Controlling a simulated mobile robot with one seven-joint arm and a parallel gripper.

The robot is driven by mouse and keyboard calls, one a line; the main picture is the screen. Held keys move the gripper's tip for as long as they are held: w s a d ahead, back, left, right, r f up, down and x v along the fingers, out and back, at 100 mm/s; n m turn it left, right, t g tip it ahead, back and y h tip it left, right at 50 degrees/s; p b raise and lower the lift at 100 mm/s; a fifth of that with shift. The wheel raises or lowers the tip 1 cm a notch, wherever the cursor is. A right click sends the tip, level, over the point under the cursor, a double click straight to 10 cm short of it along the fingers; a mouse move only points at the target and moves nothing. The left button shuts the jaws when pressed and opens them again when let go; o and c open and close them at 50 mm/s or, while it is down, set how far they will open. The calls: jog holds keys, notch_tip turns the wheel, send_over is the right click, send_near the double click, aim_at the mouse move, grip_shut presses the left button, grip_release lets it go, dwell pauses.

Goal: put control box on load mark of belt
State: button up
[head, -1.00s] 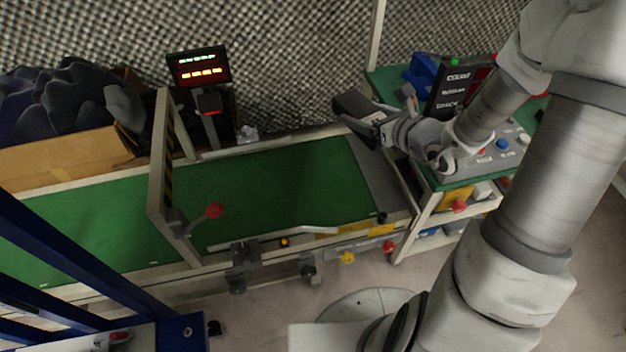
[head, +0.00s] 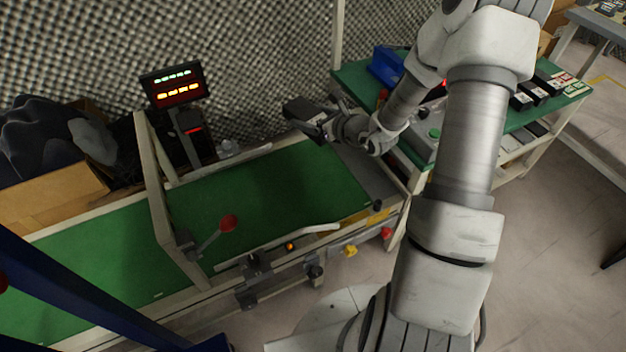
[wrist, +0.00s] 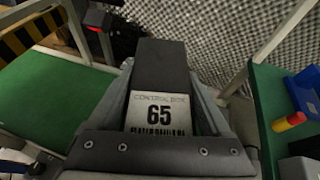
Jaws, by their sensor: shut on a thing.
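The control box (wrist: 158,70) is a dark block with a white label reading "65" (wrist: 158,113), seen between my fingers in the wrist view. My gripper (head: 322,128) is shut on it. In the head view the dark control box (head: 303,112) sticks out left of my gripper, above the far right end of the belt. The green belt (head: 270,200) runs left to right below it; it also shows at the left of the wrist view (wrist: 50,105). I cannot make out a load mark on the belt.
A frame with a red-knobbed lever (head: 228,222) spans the belt. A display (head: 172,84) stands behind it. A green-topped table (head: 350,82) with a blue bin (head: 388,66) and several dark boxes is at the right. The belt right of the frame looks clear.

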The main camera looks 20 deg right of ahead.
jog(key=w+d+f+m+h, duration=0.1)
jog(key=w+d+f, duration=0.3)
jog(key=w+f, duration=0.45)
jog(key=m+t+h+b, duration=0.1)
jog(key=m+h+b, duration=0.1)
jog(key=b, duration=0.2)
send_over(297, 186)
notch_tip(297, 186, down, 20)
jog(key=shift+w+r, duration=0.1)
jog(key=shift+w, duration=0.05)
jog(key=shift+f+b, duration=0.7)
jog(key=shift+f, duration=1.25)
jog(key=shift+f, duration=0.1)
jog(key=shift+f, duration=0.15)
jog(key=o, duration=1.6)
jog(key=shift+c, duration=0.2)
